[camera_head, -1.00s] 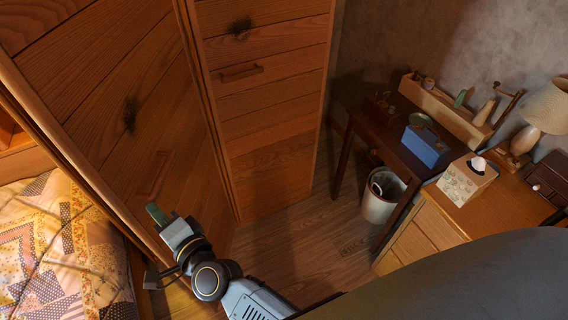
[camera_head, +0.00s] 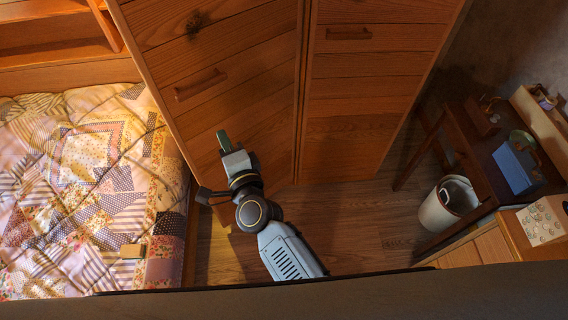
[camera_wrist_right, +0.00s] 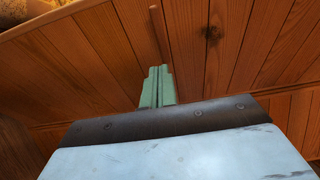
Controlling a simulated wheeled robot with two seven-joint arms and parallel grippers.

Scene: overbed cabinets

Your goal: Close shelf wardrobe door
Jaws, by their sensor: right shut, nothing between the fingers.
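The wooden wardrobe has a left door (camera_head: 240,75) with a bar handle (camera_head: 200,85) and a dark knot. This door stands at an angle to the flat right door (camera_head: 350,120), which has its own handle (camera_head: 348,33). My right gripper (camera_head: 222,139) is shut and empty, in front of the left door's lower part, below its handle. In the right wrist view, the green fingers (camera_wrist_right: 157,88) are together and point at the wood planks, with a handle (camera_wrist_right: 158,30) beyond them. I cannot tell whether the fingertips touch the door. My left gripper is not in view.
A bed with a patchwork quilt (camera_head: 85,190) lies to the left, close to the door. A white bin (camera_head: 447,205), a dark table (camera_head: 480,150) and a tissue box (camera_head: 545,220) stand to the right. Wooden floor (camera_head: 350,225) is clear before the wardrobe.

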